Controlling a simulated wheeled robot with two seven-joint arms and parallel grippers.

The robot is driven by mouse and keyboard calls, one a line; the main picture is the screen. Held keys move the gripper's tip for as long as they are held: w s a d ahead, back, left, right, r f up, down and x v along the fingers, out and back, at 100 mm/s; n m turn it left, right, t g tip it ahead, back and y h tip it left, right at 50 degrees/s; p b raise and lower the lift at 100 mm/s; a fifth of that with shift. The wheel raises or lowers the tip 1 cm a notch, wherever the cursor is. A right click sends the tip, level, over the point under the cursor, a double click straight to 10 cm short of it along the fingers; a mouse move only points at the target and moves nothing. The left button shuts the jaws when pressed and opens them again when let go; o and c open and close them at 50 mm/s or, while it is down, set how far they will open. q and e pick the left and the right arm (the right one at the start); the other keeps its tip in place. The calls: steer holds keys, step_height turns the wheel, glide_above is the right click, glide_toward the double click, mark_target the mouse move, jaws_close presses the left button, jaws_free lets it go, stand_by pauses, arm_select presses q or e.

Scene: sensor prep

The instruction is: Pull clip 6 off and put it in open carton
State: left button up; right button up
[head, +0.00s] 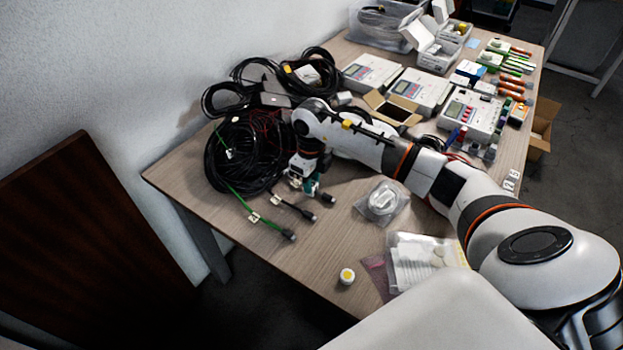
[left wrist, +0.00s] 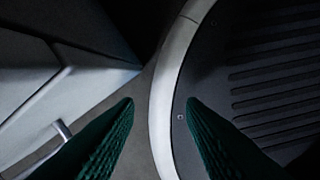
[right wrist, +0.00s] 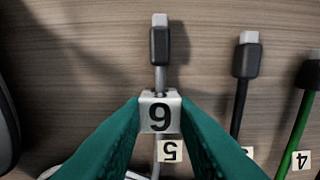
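Clip 6 (right wrist: 160,111) is a small white block with a black 6, seated on a grey cable (right wrist: 160,78) just behind its black plug. My right gripper (right wrist: 162,104) has its green fingers against both sides of the clip, which still sits on the cable. In the head view my right gripper (head: 312,186) is low over the table beside the cable coil, with the plug (head: 327,198) poking out; the clip is mostly hidden there. The open carton (head: 393,108) is a small brown box with raised flaps behind my right forearm. My left gripper (left wrist: 158,105) is open and empty, away from the table.
A black cable coil (head: 235,155) lies left of the gripper. A green cable (head: 240,200) and a black one with tags lie close by. Bagged parts (head: 382,202), a yellow-topped pot (head: 347,276) and white instruments (head: 420,88) stand around.

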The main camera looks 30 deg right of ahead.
steer(key=c, duration=0.3)
steer(key=shift+r, duration=0.1)
steer(key=shift+c, duration=0.2)
steer(key=shift+r+p, duration=1.8)
steer(key=shift+r, duration=0.65)
